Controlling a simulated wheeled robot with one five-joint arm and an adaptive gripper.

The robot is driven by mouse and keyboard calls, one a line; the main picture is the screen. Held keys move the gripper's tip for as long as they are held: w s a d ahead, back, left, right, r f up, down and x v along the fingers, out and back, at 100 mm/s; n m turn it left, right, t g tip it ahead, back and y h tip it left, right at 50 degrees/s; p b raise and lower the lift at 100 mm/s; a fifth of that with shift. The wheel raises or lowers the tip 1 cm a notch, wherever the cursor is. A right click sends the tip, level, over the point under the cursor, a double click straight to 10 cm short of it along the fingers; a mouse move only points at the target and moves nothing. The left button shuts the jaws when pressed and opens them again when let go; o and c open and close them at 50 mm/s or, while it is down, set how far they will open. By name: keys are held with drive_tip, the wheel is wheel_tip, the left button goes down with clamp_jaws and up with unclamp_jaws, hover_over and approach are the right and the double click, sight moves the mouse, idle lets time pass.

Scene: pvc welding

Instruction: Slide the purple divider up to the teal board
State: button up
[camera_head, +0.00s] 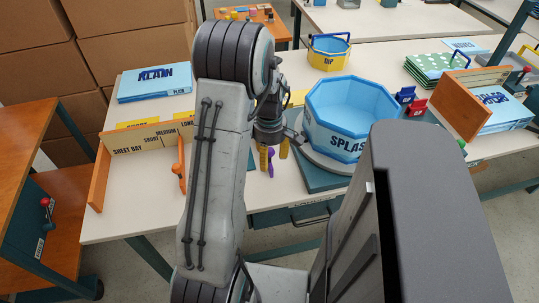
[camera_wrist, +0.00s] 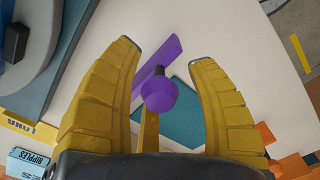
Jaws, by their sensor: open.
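The purple divider (camera_wrist: 167,55) is a flat strip with a round purple knob on a dark stem. In the wrist view the knob shows between the two yellow fingers of my gripper (camera_wrist: 165,53), with gaps on both sides. My gripper is open and holds nothing. In the head view my gripper (camera_head: 274,152) hangs over the table, and a bit of the purple divider (camera_head: 270,164) shows below its fingers. A flat teal board (camera_wrist: 181,127) lies beside the divider in the wrist view, apart from the knob and partly covered by a finger. My arm hides most of it in the head view.
A blue SPLASH tub (camera_head: 345,115) stands close to the right of my gripper. An orange divider (camera_head: 180,166) stands left of my arm, near the wooden sheet bay wall (camera_head: 99,177). Blue PLAIN sheets (camera_head: 155,86) lie behind the bay. The pale tabletop (camera_head: 145,205) is bare at front left.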

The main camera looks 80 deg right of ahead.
clamp_jaws()
drive_tip(key=shift+d+r, duration=0.1)
idle(0.5)
